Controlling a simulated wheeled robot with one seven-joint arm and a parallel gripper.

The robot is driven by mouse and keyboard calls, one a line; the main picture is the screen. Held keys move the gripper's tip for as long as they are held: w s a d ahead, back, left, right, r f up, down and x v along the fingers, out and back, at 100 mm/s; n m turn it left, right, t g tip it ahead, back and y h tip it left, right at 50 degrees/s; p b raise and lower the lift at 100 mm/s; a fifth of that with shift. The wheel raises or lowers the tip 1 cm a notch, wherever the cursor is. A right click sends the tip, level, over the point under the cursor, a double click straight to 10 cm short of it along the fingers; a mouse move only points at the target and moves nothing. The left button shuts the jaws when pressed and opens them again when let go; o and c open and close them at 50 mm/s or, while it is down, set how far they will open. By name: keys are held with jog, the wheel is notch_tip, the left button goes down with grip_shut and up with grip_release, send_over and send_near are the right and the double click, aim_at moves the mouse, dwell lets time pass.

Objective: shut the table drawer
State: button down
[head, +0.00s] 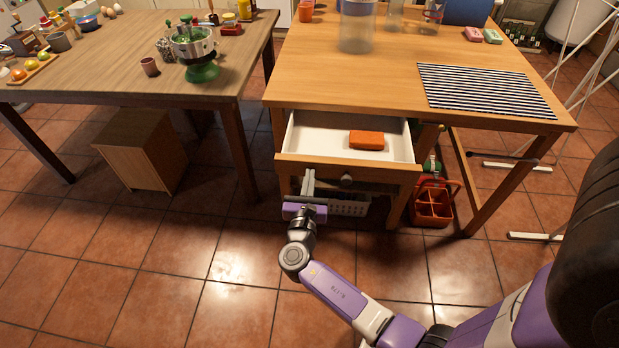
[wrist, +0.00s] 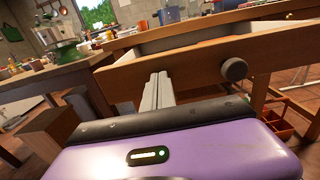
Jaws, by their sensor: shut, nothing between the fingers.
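The table drawer (head: 309,140) stands pulled out from under the right wooden table (head: 350,85). Its white inside shows, with an orange block (head: 366,140) lying in it. The drawer front (head: 335,168) has a round knob (head: 346,179). My gripper (head: 308,178) is shut and empty, at the drawer front to the left of the knob. In the wrist view, the shut fingers (wrist: 159,88) reach up to the drawer front (wrist: 195,62), with the knob (wrist: 233,69) to their right. I cannot tell whether the fingertips touch the front.
The left table (head: 110,70) holds several kitchen items, with a wooden box (head: 140,150) beneath. The tiled floor before the drawer is clear apart from my arm.

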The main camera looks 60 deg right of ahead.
aim_at(318, 127)
jog(key=shift+d, duration=0.15)
jog(key=b+x, duration=0.8)
jog(key=x, duration=1.4)
jog(key=shift+f, duration=0.15)
jog(key=shift+w+d, duration=0.25)
jog(key=shift+d, duration=0.4)
jog(key=shift+w+d+r, duration=0.1)
jog(key=shift+d+r, duration=0.05)
jog(key=shift+r, duration=0.15)
jog(key=shift+d, duration=0.1)
